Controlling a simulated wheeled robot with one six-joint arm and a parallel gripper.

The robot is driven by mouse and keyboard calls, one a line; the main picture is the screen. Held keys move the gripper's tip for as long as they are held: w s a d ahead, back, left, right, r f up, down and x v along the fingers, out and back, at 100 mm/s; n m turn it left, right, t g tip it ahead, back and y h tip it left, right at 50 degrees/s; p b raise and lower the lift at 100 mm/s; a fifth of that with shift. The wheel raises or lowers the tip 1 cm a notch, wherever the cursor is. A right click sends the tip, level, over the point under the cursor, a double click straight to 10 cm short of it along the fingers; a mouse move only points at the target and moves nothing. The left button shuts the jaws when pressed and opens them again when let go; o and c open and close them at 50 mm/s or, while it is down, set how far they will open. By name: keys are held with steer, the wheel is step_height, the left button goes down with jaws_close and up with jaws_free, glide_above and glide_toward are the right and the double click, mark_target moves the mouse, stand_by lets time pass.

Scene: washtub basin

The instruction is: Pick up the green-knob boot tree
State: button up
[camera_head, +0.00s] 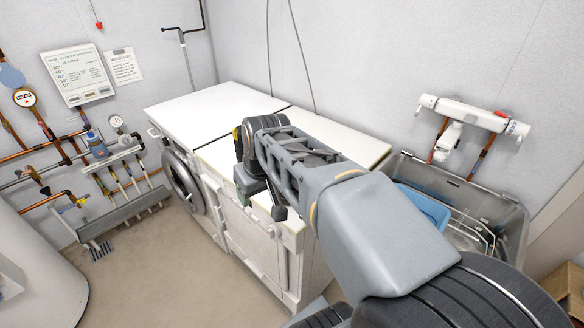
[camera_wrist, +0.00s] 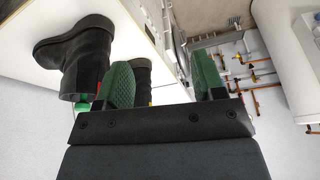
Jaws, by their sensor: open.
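In the wrist view a black boot (camera_wrist: 75,60) stands on the white worktop at the left, seen with the picture turned over. A small green piece (camera_wrist: 82,106) shows at its opening, with a bit of red beside it; it looks like the green knob. A second dark boot (camera_wrist: 143,72) is partly hidden behind my left finger, with a speck of yellow near it. My gripper (camera_wrist: 165,82) is open, its green-padded fingers apart, with nothing clearly held. The green piece lies left of both fingers. In the head view my arm covers this area.
White worktops (camera_head: 205,112) cover a front-loading washer (camera_head: 183,182) and a cabinet. A metal basin (camera_head: 490,205) with a blue tub (camera_head: 425,205) is at the right. Pipes and gauges line the left wall. The floor (camera_head: 145,255) is clear at the front left.

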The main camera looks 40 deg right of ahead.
steer(key=w+d+r, duration=0.3)
steer(key=d+r, duration=0.2)
steer(key=d, duration=0.4)
steer(key=w+d+r, duration=0.4)
steer(key=d+r, duration=0.2)
steer(key=d, duration=0.3)
steer(key=shift+t, duration=0.4)
steer(key=shift+d+x, duration=0.2)
steer(key=shift+x, duration=3.1)
steer(key=shift+d+x, duration=0.2)
steer(key=shift+x, duration=3.15)
steer(key=shift+c, duration=0.2)
jaws_close()
